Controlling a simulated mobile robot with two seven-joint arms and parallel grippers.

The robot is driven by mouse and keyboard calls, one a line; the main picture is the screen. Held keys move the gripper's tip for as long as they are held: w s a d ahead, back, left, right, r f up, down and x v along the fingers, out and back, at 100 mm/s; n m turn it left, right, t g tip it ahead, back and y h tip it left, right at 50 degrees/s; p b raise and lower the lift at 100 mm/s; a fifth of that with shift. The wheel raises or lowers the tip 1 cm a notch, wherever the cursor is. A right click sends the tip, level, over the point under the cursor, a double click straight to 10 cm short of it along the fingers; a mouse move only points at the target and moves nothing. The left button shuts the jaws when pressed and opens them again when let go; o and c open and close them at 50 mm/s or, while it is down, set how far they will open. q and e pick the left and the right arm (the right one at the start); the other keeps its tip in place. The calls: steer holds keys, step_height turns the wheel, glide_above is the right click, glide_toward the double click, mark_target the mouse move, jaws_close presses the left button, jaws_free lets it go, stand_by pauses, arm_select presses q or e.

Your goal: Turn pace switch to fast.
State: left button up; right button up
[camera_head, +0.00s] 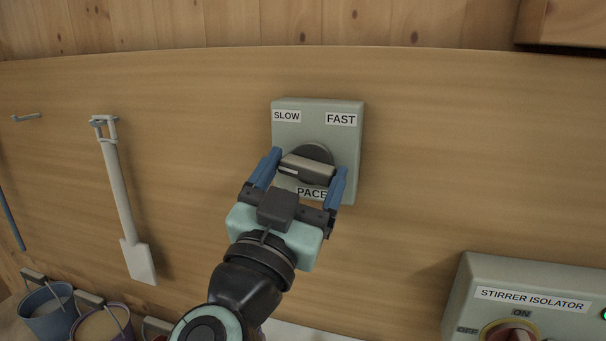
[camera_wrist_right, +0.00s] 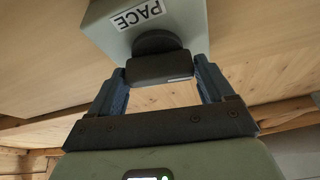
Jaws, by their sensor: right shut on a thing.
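The pace switch is a grey-green box (camera_head: 350,150) on the wooden wall, labelled SLOW at upper left, FAST at upper right and PACE below. Its dark knob (camera_head: 310,168) has a bar grip with a pale line near its left end, and the bar lies roughly across the box, slightly tilted. My right gripper (camera_head: 305,172) is shut on the knob, one blue finger at each end of the bar. In the right wrist view, the knob (camera_wrist_right: 160,68) sits between the fingertips, with the box (camera_wrist_right: 195,25) behind it. My left gripper is not in view.
A stirrer isolator box (camera_head: 460,300) with a red knob (camera_head: 510,332) stands at lower right. A white paddle (camera_head: 120,190) hangs on the wall at left. Buckets (camera_head: 47,308) stand at lower left. The wall around the pace box is clear.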

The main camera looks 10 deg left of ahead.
steer(key=m+h, duration=0.1)
steer(key=m, duration=0.1)
steer(key=m+g+h, duration=0.1)
steer(key=m, duration=0.2)
steer(key=shift+h, duration=0.4)
steer(key=m, duration=0.2)
steer(key=m+g+h+p, duration=0.1)
steer(key=m, duration=0.2)
steer(key=shift+r+h, duration=0.1)
steer(key=shift+h, duration=0.2)
steer(key=m+g, duration=0.1)
steer(key=m, duration=0.2)
steer(key=m+g+h+p, duration=0.1)
steer(key=m, duration=0.2)
steer(key=shift+g+p, duration=0.3)
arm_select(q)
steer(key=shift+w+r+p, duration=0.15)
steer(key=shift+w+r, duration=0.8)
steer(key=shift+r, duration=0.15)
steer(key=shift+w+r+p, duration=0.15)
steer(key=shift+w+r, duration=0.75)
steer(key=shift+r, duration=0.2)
arm_select(e)
steer(key=shift+m+g, duration=0.6)
steer(key=shift+m, duration=1)
steer(key=shift+c, duration=0.5)
steer(key=o, duration=1)
